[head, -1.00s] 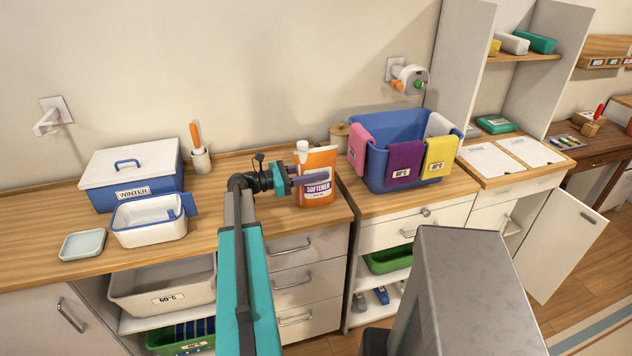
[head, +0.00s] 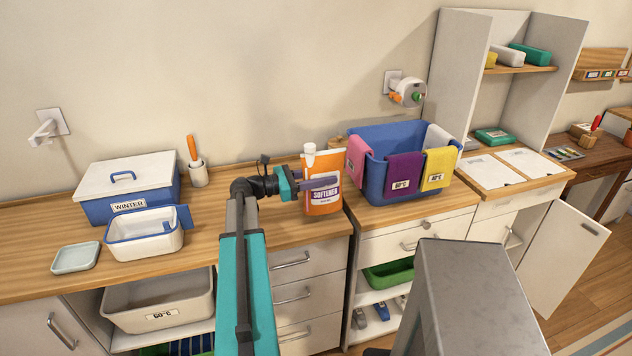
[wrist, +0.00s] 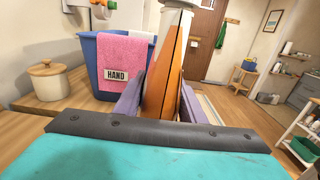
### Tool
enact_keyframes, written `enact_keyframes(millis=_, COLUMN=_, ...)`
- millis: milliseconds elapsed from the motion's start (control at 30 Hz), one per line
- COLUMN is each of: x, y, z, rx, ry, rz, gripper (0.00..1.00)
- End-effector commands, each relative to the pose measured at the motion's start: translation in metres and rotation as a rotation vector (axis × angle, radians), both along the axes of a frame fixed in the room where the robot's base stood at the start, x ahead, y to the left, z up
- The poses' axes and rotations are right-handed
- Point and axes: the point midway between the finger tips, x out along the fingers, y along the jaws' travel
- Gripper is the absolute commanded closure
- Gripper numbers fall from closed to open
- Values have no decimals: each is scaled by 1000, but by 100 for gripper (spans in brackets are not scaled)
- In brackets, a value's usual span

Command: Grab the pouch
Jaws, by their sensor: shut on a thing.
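The pouch (head: 323,205) is orange with a white spout cap and a label reading SOFTENER. In the wrist view the orange pouch (wrist: 167,75) stands edge-on between the two purple fingers (wrist: 160,104). In the head view I cannot tell whether its base touches the counter.
The blue basket (head: 374,178) with pink, purple and yellow cloths stands close to the pouch's right. A lidded WINTER box (head: 128,184), a white tub (head: 145,236) and a soap dish (head: 76,257) are at left. A lidded jar (wrist: 50,82) shows in the wrist view.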

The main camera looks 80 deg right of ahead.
Motion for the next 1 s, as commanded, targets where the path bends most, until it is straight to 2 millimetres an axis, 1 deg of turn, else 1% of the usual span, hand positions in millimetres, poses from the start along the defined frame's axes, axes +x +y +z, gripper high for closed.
enact_keyframes(millis=33, x=-11, y=7, z=0, rx=-3, ry=2, rz=-4, gripper=100)
enact_keyframes(millis=300, x=-58, y=25, z=5, rx=-2, ry=2, rz=-3, gripper=100)
enact_keyframes(millis=500, x=-89, y=36, z=9, rx=-4, ry=1, rz=-2, gripper=100)
enact_keyframes(millis=600, x=-101, y=41, z=10, rx=-2, ry=2, rz=-2, gripper=100)
enact_keyframes(millis=800, x=-117, y=46, z=12, rx=-2, ry=2, rz=-1, gripper=100)
enact_keyframes(millis=1000, x=-120, y=47, z=14, rx=-2, ry=2, rz=0, gripper=100)
